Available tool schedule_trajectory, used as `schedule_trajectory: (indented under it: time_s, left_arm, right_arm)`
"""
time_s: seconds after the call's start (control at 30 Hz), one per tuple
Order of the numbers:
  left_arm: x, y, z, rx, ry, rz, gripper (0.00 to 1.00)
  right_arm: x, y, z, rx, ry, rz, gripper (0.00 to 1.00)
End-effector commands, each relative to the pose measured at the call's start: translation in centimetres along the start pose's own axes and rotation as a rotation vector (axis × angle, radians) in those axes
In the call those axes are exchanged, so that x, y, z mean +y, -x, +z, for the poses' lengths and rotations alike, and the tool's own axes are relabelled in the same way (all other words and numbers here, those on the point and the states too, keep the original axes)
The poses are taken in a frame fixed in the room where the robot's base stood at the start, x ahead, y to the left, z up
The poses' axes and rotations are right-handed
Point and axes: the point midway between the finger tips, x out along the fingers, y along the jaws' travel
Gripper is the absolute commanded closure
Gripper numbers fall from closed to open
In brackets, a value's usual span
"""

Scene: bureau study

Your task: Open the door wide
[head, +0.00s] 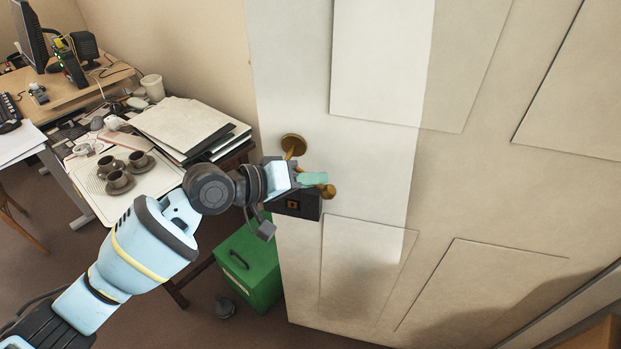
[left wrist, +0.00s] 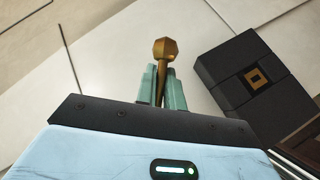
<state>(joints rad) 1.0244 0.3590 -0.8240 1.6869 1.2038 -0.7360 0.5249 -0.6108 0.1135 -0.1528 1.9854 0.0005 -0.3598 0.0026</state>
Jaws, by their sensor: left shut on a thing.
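The white panelled door (head: 300,80) fills the middle and right of the head view. Its brass handle (head: 293,144) sits near the door's left edge, with a round rose and a lever. My left gripper (head: 322,183) is at the handle, shut on the lever. In the left wrist view the green fingers (left wrist: 164,88) stand on both sides of the brass handle (left wrist: 166,50), whose knobbed end sticks out past them. Part of the lever is hidden by the gripper in the head view. My right gripper is not in view.
A green box (head: 250,262) stands on the floor just left of the door. A table with folders (head: 180,125), and a tray (head: 88,190) with several dark cups, is at the left. A desk (head: 90,92) stands behind it. Brown floor (head: 40,265) is open at lower left.

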Motion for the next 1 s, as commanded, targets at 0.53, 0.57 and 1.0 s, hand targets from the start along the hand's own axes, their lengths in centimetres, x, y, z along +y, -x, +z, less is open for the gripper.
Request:
schedule_trajectory:
  time_s: [0.53,0.57,1.0]
  left_arm:
    - [-0.2,-0.1,0.2,-0.006,0.003,-0.004,0.69]
    - [-0.2,-0.1,0.2,-0.006,0.003,-0.004,0.69]
    - [-0.4,4.6,0.1,-0.002,0.003,-0.006,0.69]
  right_arm:
    - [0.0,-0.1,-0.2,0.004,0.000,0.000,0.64]
    - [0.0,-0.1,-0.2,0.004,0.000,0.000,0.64]
    - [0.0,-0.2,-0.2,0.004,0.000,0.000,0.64]
